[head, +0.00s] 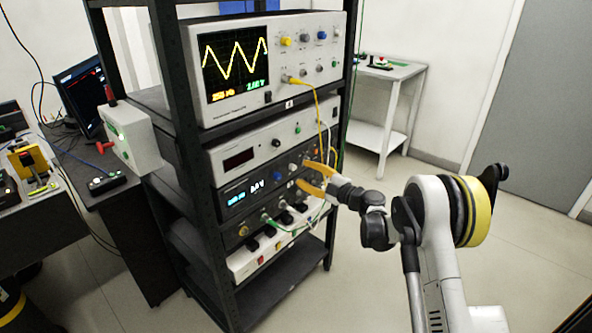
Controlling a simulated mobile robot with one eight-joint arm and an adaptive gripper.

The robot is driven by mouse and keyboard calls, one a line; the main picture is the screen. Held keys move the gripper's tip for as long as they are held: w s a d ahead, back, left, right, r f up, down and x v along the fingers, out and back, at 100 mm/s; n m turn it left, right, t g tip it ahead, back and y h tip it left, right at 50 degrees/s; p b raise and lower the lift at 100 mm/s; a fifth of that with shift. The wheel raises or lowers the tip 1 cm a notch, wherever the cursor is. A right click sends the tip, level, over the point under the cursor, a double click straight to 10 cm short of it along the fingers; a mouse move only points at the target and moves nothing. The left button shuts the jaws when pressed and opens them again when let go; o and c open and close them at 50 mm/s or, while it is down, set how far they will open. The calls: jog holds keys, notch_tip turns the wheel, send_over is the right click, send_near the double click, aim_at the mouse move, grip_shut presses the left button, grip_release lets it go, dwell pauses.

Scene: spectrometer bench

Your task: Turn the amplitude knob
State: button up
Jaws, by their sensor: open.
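A dark signal unit (250,190) with a blue lit display sits on the rack, in the lower middle of the head view. Several small knobs and sockets line its front; a blue-ringed knob (277,175) and a pale knob (292,167) show left of my gripper. Their labels are too small to read, so I cannot tell which is the amplitude knob. My gripper (302,175) has yellow fingers spread apart, one above the other, pointing left at the right part of this panel. It looks empty. Whether the fingertips touch the panel, or hide a knob, I cannot tell.
An oscilloscope (300,75) with a yellow wave stands above on the black rack (172,90). Yellow and white cables hang near my gripper. A white power strip (262,258) lies below. A desk stands left, a white trolley (372,125) behind. Floor right is mostly clear.

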jog(key=v, duration=0.7)
jog(key=shift+s+d, duration=0.1)
